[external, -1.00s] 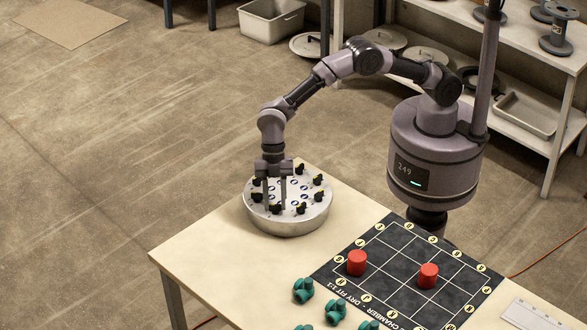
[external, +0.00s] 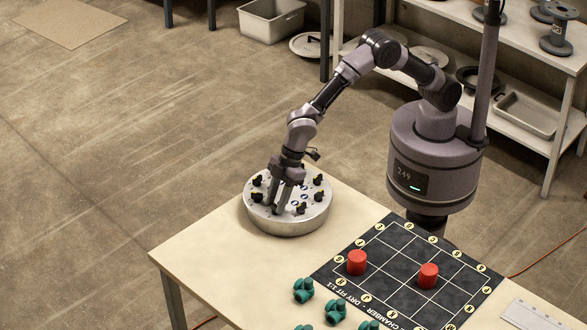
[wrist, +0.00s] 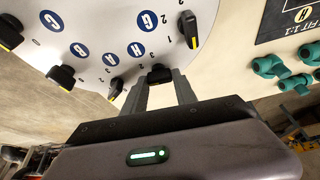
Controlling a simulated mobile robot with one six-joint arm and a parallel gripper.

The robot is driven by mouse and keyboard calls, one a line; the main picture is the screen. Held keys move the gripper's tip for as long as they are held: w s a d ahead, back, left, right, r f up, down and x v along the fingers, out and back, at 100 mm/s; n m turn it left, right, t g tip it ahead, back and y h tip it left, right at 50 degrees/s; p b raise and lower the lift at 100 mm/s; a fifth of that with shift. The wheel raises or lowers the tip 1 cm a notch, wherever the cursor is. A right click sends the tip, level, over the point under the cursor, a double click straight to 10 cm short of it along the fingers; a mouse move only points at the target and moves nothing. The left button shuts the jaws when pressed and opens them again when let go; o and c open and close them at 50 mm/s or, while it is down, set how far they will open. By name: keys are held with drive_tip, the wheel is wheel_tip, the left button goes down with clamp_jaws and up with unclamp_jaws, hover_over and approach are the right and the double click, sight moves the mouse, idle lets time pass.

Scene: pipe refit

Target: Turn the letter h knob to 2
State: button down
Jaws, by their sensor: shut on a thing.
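The round grey panel (external: 318,222) stands on the table with several black knobs around its top. In the wrist view a blue letter H label (wrist: 137,49) sits beside a black knob (wrist: 159,72) near the panel's edge. My gripper (wrist: 160,80) is shut on this knob, one finger on each side. In the external view my gripper (external: 280,209) reaches down, tilted, at the front edge of the panel. The fingers hide part of the knob and its pointer, so I cannot tell its setting. Small numerals stand around it.
Neighbouring knobs with yellow marks stand close on both sides, one at right (wrist: 188,28) and one at left (wrist: 115,88). A dark grid board (external: 395,268) with red cylinders (external: 357,262) and green fittings (external: 303,290) lie to the right.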

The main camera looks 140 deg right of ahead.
drive_tip(key=shift+a+m+h+b, duration=0.1)
drive_tip(key=shift+m+h+b, duration=0.6)
drive_tip(key=shift+m, duration=1.5)
drive_tip(key=shift+g, duration=0.3)
drive_tip(key=c, duration=1)
unclamp_jaws()
drive_tip(key=p+v, duration=0.5)
drive_tip(key=v, duration=1.2)
drive_tip(key=shift+a, duration=0.25)
drive_tip(key=shift+s+r, duration=0.15)
